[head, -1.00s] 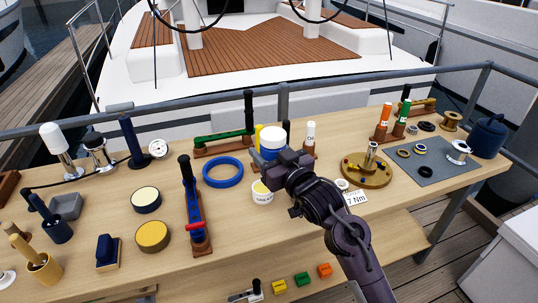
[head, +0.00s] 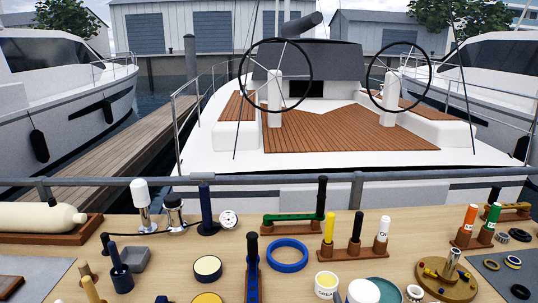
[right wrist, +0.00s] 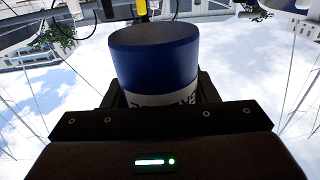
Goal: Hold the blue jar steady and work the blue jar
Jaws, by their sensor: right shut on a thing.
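The blue jar (right wrist: 155,55) fills the middle of the right wrist view, its blue round end and a white lettered band showing. My right gripper (right wrist: 160,88) is shut on it, with dark fingers at both sides of the jar. In the head view, a white round top (head: 363,291) at the bottom edge looks like the lid of this jar; the rest is cut off. My right gripper cannot be made out in the head view. My left gripper is in neither view now.
A grease tub (head: 327,284) and a teal round thing (head: 383,288) flank the white top. A blue ring (head: 287,256) lies behind to the left. A brass disc (head: 447,280) with upright parts is at the right. Racked tools (head: 355,238) stand behind.

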